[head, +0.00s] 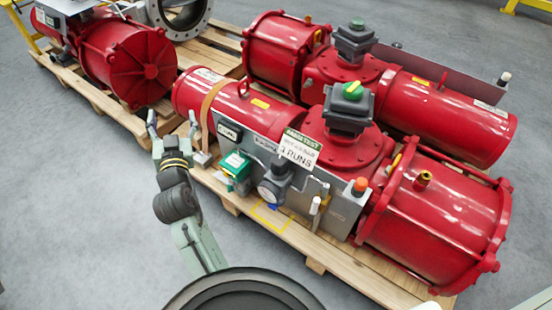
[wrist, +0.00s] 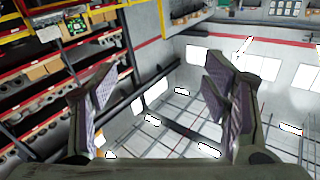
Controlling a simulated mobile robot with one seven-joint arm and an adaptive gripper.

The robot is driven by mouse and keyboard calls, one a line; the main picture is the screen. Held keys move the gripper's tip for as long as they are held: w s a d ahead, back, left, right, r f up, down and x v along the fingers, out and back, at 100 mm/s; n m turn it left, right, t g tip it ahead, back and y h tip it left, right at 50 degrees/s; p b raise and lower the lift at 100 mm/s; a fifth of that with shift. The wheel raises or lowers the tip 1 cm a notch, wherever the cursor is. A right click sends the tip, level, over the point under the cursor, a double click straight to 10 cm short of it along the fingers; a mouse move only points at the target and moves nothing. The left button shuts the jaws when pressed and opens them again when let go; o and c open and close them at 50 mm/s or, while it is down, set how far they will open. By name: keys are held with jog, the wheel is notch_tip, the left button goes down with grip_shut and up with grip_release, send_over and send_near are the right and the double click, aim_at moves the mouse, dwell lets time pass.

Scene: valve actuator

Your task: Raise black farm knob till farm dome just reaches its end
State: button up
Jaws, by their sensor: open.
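The nearer red valve actuator (head: 420,230) lies on a pallet, with a grey panel (head: 300,185) along its near side. Small black-and-white labels sit on the panel; I cannot read which says farm. A dark round gauge or knob (head: 270,190) sits at the panel's lower middle. An orange cap (head: 360,185) tops a post at the right end. A green dome with a yellow mark (head: 352,91) tops a grey box above. I cannot tell which are the farm knob and dome. My gripper (head: 172,122) is open and empty, left of the panel; its spread fingers show in the wrist view (wrist: 160,92).
A green box (head: 236,168) protrudes from the panel's left. A second red actuator (head: 430,95) lies behind, another (head: 130,65) at upper left. Bare floor (head: 90,200) is free at left. The wrist view shows shelves (wrist: 40,110) and distant walls.

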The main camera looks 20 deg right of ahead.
jog(key=s+d+f+m+g+h, duration=0.2)
jog(key=d+f+h, duration=0.1)
jog(key=d+f, duration=0.35)
jog(key=s+d+f+m+g+h, duration=0.1)
jog(key=s+d+f+g+h, duration=0.1)
jog(key=d+f, duration=0.45)
jog(key=m+g+h+p, duration=0.1)
jog(key=m+g+h, duration=0.2)
jog(key=g, duration=0.1)
send_near(276, 164)
jog(key=d, duration=0.2)
jog(key=x, duration=0.3)
jog(key=p+x, duration=0.1)
jog(key=x, duration=0.3)
jog(key=a+p+x, duration=0.1)
jog(key=x, duration=0.3)
jog(key=shift+w+f, duration=0.2)
jog(key=shift+w, duration=0.1)
jog(key=shift+c, duration=0.5)
jog(key=c, duration=1.1)
jog(key=shift+w+f+b, duration=0.1)
jog(key=shift+f+b, duration=0.2)
jog(key=shift+b, duration=0.85)
jog(key=shift+r+m+g+h+b, duration=0.1)
jog(key=shift+m+g+h+b, duration=0.35)
jog(key=shift+b, duration=0.3)
jog(key=shift+r, duration=0.2)
